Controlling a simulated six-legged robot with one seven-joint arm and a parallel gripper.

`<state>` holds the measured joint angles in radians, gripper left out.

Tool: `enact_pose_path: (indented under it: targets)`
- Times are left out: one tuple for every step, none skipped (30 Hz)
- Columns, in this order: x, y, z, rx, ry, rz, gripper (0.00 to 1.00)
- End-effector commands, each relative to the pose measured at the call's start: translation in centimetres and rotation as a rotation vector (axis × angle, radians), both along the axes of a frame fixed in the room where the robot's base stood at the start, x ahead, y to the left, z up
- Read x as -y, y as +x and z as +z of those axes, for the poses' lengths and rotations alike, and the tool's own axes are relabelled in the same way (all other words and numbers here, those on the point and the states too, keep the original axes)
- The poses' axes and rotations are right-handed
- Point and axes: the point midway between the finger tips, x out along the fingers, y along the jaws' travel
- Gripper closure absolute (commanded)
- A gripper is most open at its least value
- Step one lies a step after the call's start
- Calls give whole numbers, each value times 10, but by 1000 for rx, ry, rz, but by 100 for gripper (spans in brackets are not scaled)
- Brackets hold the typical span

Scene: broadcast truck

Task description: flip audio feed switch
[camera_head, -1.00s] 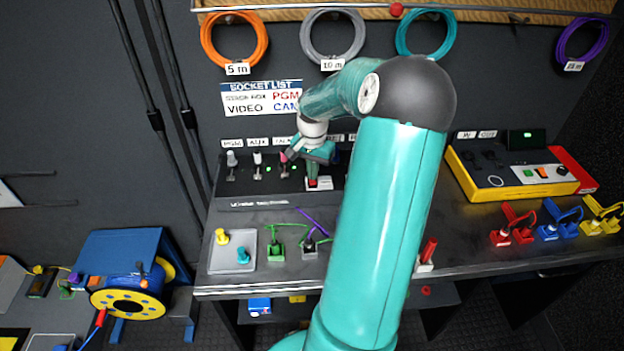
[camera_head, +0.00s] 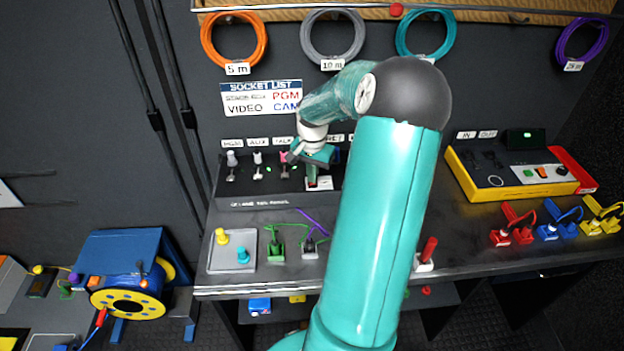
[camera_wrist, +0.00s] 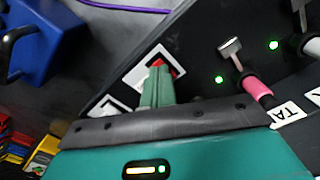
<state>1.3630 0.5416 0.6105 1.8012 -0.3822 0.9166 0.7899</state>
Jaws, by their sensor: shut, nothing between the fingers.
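The dark switch panel (camera_head: 262,202) stands on the bench at the back wall. The pink one also shows in the wrist view (camera_wrist: 255,87). My gripper (camera_head: 312,183) is shut and empty, its tips pointing down at a white plate (camera_wrist: 138,74) on the panel. A small red part (camera_wrist: 160,63) shows at the fingertips (camera_wrist: 157,80). I cannot tell whether they touch it. The labels do not show which switch is audio feed.
A grey tray (camera_head: 217,264) with yellow and teal plugs and small green-cabled connectors lie in front of the panel. A yellow-edged box (camera_head: 470,185) and coloured connectors lie to the right.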

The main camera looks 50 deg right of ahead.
Motion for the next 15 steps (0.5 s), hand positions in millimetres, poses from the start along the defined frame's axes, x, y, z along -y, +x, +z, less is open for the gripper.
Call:
enact_pose_path:
  targets:
    - [0, -1, -2, -1, 2, 0, 100]
    - [0, -1, -1, -1, 2, -1, 100]
    - [0, -1, -1, -1, 2, 0, 100]
    - [0, -1, 0, -1, 2, 0, 100]
    - [0, -1, 2, -2, 2, 0, 100]
    - [0, -1, 5, -2, 1, 0, 100]
    - [0, -1, 7, -1, 1, 0, 100]
    - [0, 0, 9, -1, 1, 0, 100]
    - [0, 0, 13, -1, 0, 0, 100]
    - [0, 0, 15, -1, -1, 0, 100]
    - [0, 0, 17, -1, 0, 0, 100]
    - [0, 0, 20, -1, 0, 0, 100]
    - [0, 0, 22, -1, 1, 0, 100]
    - [0, 0, 24, 0, 1, 0, 100]
    - [0, 0, 27, -1, 1, 0, 100]
